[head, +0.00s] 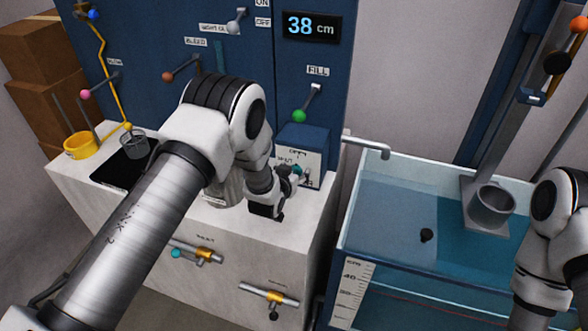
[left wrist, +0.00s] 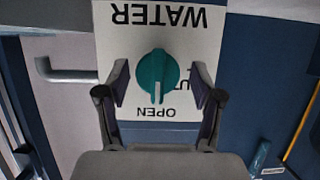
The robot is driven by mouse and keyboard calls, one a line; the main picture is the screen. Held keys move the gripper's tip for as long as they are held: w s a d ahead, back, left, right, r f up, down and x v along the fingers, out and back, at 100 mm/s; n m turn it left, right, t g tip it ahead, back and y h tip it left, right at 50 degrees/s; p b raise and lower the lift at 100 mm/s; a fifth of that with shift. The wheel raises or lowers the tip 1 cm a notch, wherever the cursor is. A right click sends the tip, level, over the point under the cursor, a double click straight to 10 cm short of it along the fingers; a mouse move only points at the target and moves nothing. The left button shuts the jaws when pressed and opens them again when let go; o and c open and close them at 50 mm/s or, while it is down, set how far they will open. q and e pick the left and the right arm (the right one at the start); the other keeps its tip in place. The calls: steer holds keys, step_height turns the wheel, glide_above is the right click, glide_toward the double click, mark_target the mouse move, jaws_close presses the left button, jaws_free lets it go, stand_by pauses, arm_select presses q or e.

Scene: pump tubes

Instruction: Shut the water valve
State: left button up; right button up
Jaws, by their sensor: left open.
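The water valve is a teal round knob on a white plate lettered WATER and OPEN. In the left wrist view the knob (left wrist: 157,72) is near the middle, with the lettering upside down and a pale mark on the knob pointing towards OPEN. A second word beside the knob is partly hidden by a finger. My left gripper (head: 287,186) is open, with one finger on each side of the knob and a gap visible on both sides. In the head view the knob (head: 297,170) is partly hidden behind the gripper. My right gripper is out of frame.
A display (head: 311,27) reads 38 cm. A lever with a green ball (head: 299,116) is above the valve box (head: 300,139). A water tank (head: 400,262) stands right of the bench (head: 130,205), under a spout (head: 370,147). A yellow cup (head: 82,146) is at left.

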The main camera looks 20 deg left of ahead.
arm_select(q)
steer(key=shift+s+d+r, duration=0.1)
steer(key=shift+s+r, duration=0.1)
steer(key=shift+r, duration=0.05)
steer(key=shift+s+r, duration=0.1)
steer(key=shift+s, duration=0.05)
steer(key=c, duration=1.1)
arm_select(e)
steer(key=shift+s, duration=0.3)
